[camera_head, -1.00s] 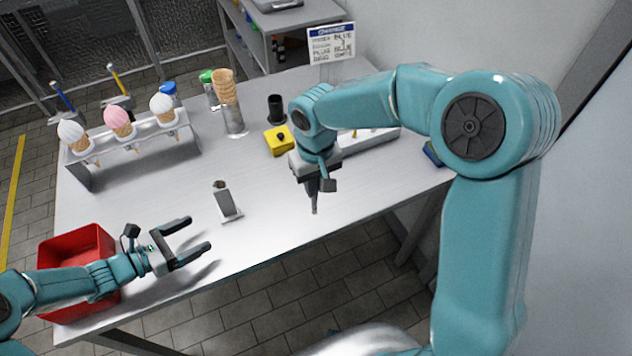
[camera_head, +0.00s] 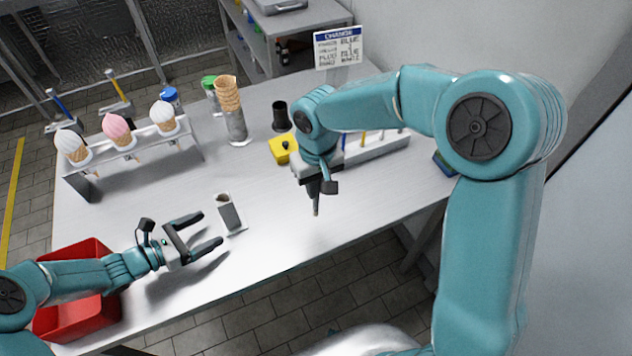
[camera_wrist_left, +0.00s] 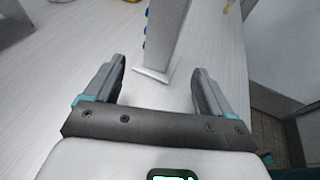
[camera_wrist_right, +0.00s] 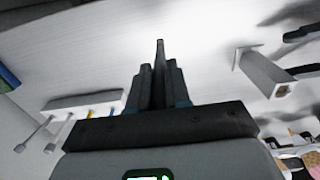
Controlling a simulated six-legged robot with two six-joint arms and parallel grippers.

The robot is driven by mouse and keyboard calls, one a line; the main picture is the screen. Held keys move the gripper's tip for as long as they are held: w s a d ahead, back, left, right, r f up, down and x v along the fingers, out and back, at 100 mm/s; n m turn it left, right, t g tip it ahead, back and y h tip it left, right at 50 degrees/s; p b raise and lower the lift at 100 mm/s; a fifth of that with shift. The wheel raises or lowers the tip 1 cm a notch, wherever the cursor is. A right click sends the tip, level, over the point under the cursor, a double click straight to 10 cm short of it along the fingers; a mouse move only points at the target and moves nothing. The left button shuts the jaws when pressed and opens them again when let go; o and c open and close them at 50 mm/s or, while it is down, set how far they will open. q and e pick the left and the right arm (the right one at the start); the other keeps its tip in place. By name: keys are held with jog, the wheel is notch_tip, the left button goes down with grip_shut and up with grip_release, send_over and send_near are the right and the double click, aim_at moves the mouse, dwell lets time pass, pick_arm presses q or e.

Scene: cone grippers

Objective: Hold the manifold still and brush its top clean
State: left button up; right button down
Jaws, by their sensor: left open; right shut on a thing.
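The manifold, a small grey upright block (camera_head: 229,213) with an opening at its top and a flat foot, stands on the table. It also shows in the left wrist view (camera_wrist_left: 167,35) and at the right of the right wrist view (camera_wrist_right: 263,72). My left gripper (camera_head: 211,228) is open, its fingers pointing at the block from the left, apart from it. In the left wrist view the block's foot lies just beyond the fingertips. My right gripper (camera_head: 318,187) is shut on a thin dark brush-like tool (camera_wrist_right: 160,60), whose tip (camera_head: 316,211) points down, right of the block.
A red bin (camera_head: 85,318) sits at the table's front left. A rack of cones (camera_head: 130,150), a cone stack (camera_head: 232,120), a black cup (camera_head: 280,115), a yellow block (camera_head: 282,150) and a tool holder (camera_head: 378,146) stand further back. Free table lies around the manifold.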

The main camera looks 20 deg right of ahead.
aim_at(227, 219)
pick_arm(q)
jog(key=b+x, duration=0.2)
jog(key=x, duration=0.3)
jog(key=shift+s+d+f, duration=0.1)
jog(key=shift+d+f, duration=0.05)
jog(key=shift+d, duration=0.05)
pick_arm(e)
notch_tip(227, 219, down, 2)
jog(key=shift+s+f, duration=0.15)
jog(key=shift+f, duration=0.1)
pick_arm(q)
jog(key=shift+b+x, duration=0.45)
jog(key=shift+x, duration=0.35)
pick_arm(e)
jog(key=shift+f, duration=0.4)
jog(key=shift+r, duration=0.1)
pick_arm(q)
grip_shut()
jog(key=shift+n+t+y, duration=0.4)
jog(key=shift+n+t, duration=0.4)
jog(key=shift+t, duration=0.2)
jog(key=shift+m+g+h, duration=0.3)
jog(key=shift+m+g, duration=0.3)
jog(key=shift+g, duration=0.1)
jog(key=shift+m+g+h, duration=0.3)
jog(key=shift+m+g, duration=0.7)
jog(key=shift+g, duration=0.3)
